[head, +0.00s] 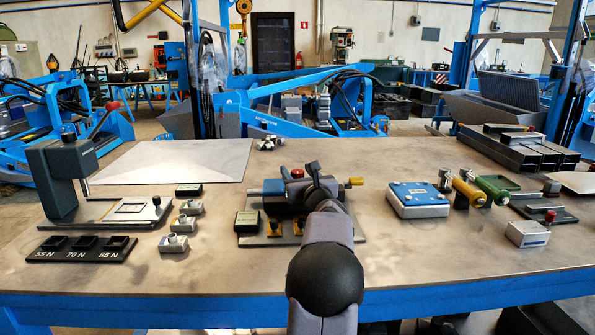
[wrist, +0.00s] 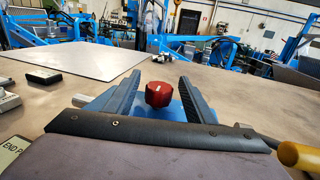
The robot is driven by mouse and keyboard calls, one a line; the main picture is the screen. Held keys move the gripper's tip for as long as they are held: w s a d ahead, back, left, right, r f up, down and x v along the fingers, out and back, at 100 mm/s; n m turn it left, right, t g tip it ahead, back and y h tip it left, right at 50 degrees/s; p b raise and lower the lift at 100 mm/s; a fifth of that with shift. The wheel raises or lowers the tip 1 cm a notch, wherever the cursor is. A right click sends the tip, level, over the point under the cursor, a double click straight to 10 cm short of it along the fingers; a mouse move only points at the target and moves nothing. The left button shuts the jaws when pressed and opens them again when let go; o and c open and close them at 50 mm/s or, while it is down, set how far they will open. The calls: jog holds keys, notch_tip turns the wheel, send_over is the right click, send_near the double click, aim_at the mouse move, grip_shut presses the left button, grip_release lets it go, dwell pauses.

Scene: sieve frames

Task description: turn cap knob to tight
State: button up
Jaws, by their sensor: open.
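A red cap knob (wrist: 159,94) with a short white mark on top shows in the wrist view, on a blue part of a fixture. In the head view the knob (head: 297,173) sits at the top of the dark and blue fixture (head: 273,187) at the middle of the table. My gripper (wrist: 160,77) is open, with one finger to the left of the knob and one to the right. Gaps show on both sides in the wrist view. I cannot tell its height against the knob. My arm hides part of the fixture in the head view.
A yellow handle (head: 355,181) sticks out at the fixture's right. A dark press stand (head: 62,180) and a slotted 55/70/85 N block (head: 80,249) are at left. A blue-topped box (head: 417,197) stands at right. The table front (head: 220,275) is mostly clear.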

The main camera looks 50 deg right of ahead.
jog(key=shift+c, duration=0.7)
jog(key=c, duration=0.9)
jog(key=h+b, duration=0.1)
jog(key=b, duration=0.2)
jog(key=shift+f+m+b, duration=0.15)
jog(key=shift+m+b, duration=0.15)
jog(key=m+g+h+b, duration=0.1)
jog(key=b, duration=0.3)
jog(key=shift+b, duration=0.4)
jog(key=m+g+h+b, duration=0.1)
jog(key=g+h+b, duration=0.1)
jog(key=b, duration=0.5)
jog(key=shift+w+m, duration=0.1)
jog(key=shift+m, duration=0.3)
jog(key=shift+m+g+h+b, duration=0.35)
jog(key=shift+g+b, duration=0.35)
jog(key=shift+b, duration=0.25)
jog(key=shift+r+m+h, duration=0.2)
jog(key=shift+m+h, duration=0.05)
